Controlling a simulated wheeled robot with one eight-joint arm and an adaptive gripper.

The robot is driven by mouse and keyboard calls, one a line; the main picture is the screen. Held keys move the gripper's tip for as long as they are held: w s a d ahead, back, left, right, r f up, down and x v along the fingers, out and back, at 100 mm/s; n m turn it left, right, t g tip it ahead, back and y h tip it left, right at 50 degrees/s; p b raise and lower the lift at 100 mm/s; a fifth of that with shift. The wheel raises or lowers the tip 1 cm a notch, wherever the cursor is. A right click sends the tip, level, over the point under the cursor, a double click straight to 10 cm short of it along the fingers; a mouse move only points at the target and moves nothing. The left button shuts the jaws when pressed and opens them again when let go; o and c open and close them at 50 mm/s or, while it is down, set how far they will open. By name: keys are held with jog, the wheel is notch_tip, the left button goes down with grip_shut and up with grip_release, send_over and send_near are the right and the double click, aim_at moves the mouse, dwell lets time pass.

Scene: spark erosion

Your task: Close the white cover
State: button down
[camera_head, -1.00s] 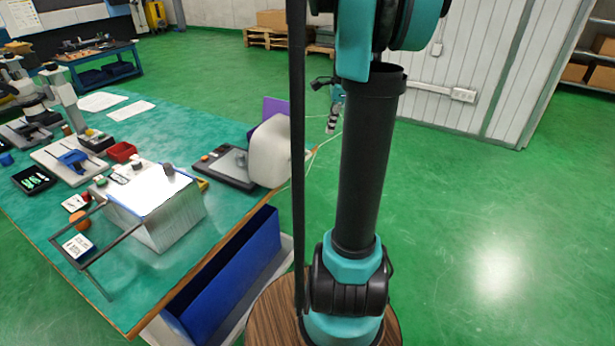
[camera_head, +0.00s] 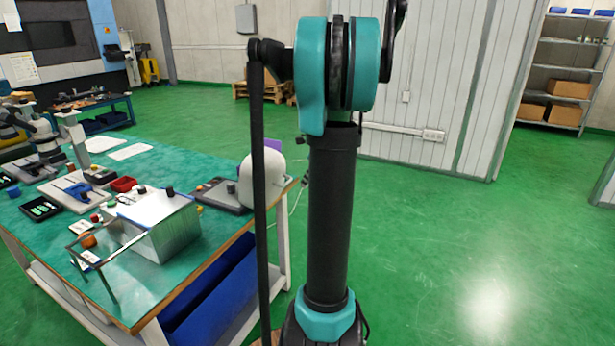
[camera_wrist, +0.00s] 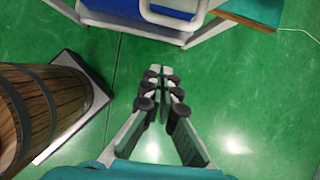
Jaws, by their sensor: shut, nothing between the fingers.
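A white rounded cover (camera_head: 262,178) stands upright at the right end of the table, beside a low grey base (camera_head: 222,194). I cannot tell whether the two are joined. A silvery box with a white top (camera_head: 165,226) stands to its left, with a dark open frame (camera_head: 100,252) at its left side. My gripper (camera_wrist: 161,72) shows in the wrist view with its fingers together and nothing between them. It points down over green floor, apart from the table. The head view does not show it; my arm stands right of the table.
The green table (camera_head: 45,215) holds several small tools and trays, including a red tray (camera_head: 123,185). A blue bin (camera_head: 215,295) sits below it. In the wrist view, the white table frame (camera_wrist: 205,32) crosses the top. Green floor (camera_head: 450,230) is open to the right.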

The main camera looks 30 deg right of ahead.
aim_at(271, 183)
jog(key=shift+w+a+f, duration=0.3)
jog(key=shift+w+a, duration=0.2)
jog(key=shift+w, duration=0.15)
jog(key=shift+w+a+f, duration=0.35)
jog(key=shift+w+a, duration=0.2)
jog(key=shift+w, duration=0.15)
jog(key=shift+w+a+f, duration=0.3)
jog(key=shift+w+a, duration=0.2)
jog(key=shift+w, duration=0.15)
